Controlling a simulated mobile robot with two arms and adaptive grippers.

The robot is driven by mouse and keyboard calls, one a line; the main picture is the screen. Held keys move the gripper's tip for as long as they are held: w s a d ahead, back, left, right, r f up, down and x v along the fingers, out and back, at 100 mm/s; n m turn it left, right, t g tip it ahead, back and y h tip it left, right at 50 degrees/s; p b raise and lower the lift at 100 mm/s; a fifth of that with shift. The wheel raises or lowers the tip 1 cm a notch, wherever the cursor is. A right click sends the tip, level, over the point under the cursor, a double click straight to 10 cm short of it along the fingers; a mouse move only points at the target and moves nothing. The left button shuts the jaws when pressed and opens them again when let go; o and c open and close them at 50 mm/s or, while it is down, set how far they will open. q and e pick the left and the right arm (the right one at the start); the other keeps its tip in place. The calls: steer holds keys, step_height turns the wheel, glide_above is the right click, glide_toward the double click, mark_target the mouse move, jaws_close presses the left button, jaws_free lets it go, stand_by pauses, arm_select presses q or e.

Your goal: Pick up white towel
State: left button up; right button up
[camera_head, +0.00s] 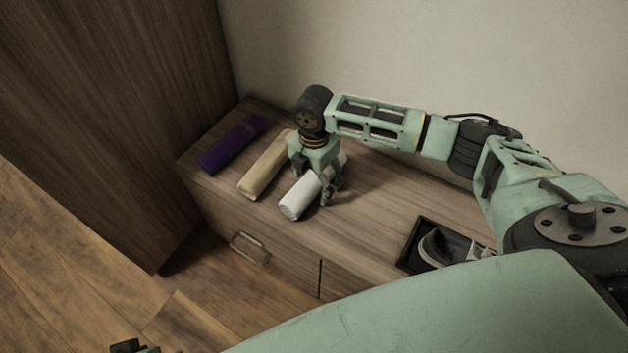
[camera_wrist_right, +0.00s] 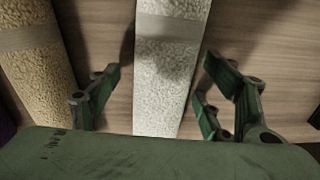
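The white towel (camera_head: 298,199) is a roll lying on the wooden cabinet top, to the right of the beige towel. It also shows in the right wrist view (camera_wrist_right: 163,80), with a grey band across it. My right gripper (camera_head: 327,192) is above the white towel, pointing down. In the right wrist view my right gripper (camera_wrist_right: 158,95) is open, with one finger on each side of the towel and a gap on both sides. My left gripper (camera_head: 133,346) seems to show only as a dark bit at the bottom edge of the head view.
A beige rolled towel (camera_head: 262,172) lies close left of the white one, and a purple rolled towel (camera_head: 230,145) lies further left. A dark tray (camera_head: 408,256) with items stands at the right. A wall (camera_head: 400,50) rises behind and a tall wooden panel stands left.

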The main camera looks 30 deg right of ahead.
steer(key=c, duration=1.1)
steer(key=shift+c, duration=0.2)
